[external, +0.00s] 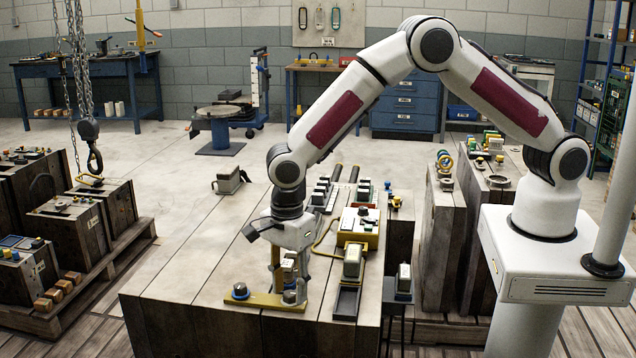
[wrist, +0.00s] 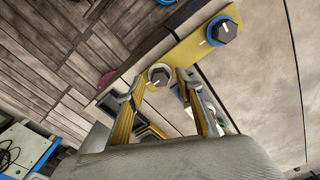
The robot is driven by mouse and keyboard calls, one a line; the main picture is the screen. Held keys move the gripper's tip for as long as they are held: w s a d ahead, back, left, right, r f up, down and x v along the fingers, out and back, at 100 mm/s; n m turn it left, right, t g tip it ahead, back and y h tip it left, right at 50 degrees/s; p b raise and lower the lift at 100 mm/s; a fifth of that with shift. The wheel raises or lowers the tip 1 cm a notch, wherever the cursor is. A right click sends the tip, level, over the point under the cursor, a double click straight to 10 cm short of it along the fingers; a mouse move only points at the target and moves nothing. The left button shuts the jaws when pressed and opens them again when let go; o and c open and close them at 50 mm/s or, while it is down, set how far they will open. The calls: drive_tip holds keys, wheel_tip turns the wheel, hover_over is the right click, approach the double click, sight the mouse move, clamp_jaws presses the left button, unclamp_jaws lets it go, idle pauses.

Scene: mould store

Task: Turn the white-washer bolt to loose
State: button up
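The white-washer bolt (wrist: 160,74) has a dark head on a pale washer. It sits on a yellow plate (wrist: 190,48) and also shows at the plate's right end in the external view (external: 290,297). A blue-washer bolt (wrist: 222,30) with a white mark on its head sits at the plate's other end. My gripper (wrist: 158,86) is open, its two yellow-and-grey fingers spread on either side of the white-washer bolt in the picture. In the external view my gripper (external: 287,287) points down over that bolt. Whether the fingers touch the bolt is unclear.
The plate lies near the front edge of a wooden block table (external: 190,270). A black rail with a grey-and-yellow block (external: 352,262) and a yellow-and-white box (external: 358,225) stand to the right of my gripper. The tabletop to the left is mostly clear.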

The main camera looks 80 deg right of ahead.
drive_tip(key=shift+f, duration=0.35)
clamp_jaws()
